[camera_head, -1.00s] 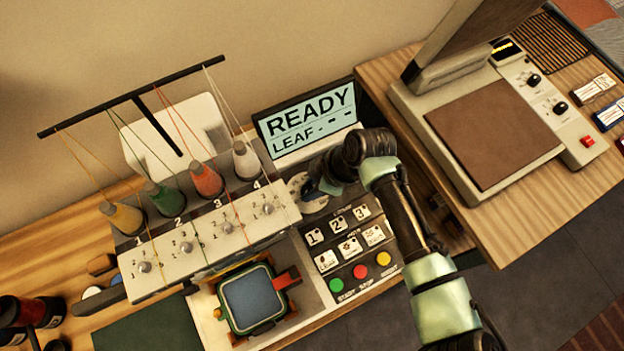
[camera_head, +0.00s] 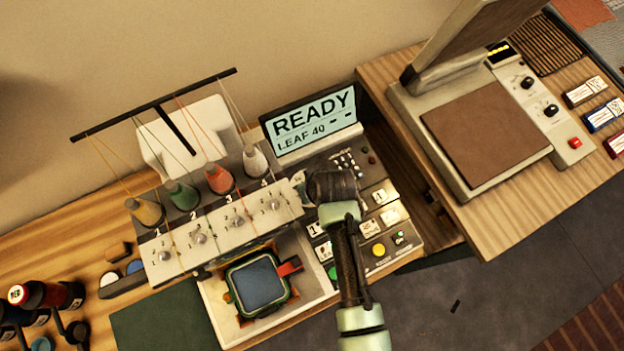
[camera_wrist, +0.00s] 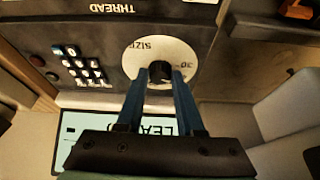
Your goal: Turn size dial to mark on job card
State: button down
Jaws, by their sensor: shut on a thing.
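The size dial (camera_wrist: 142,52) is a white disc printed "SIZE", with a "30" at its right, in the wrist view. Its black centre knob (camera_wrist: 160,68) sits between the blue fingers of my gripper (camera_wrist: 160,75), which is shut on it. In the head view my wrist covers most of the dial.
A keypad (camera_wrist: 84,67) and a "THREAD" label (camera_wrist: 125,8) are near the dial. Thread cones (camera_head: 218,178) stand to the left. A framed hoop (camera_head: 258,282) is in front. A heat press (camera_head: 487,143) stands on the right table, with several labelled blocks (camera_head: 585,92) beside it.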

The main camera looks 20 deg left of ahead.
jog(key=shift+r+m+t, duration=0.15)
jog(key=shift+m+t, duration=0.15)
jog(key=shift+m, duration=0.5)
jog(key=shift+h, duration=0.3)
jog(key=c, duration=0.5)
grip_release()
jog(key=shift+c, duration=0.2)
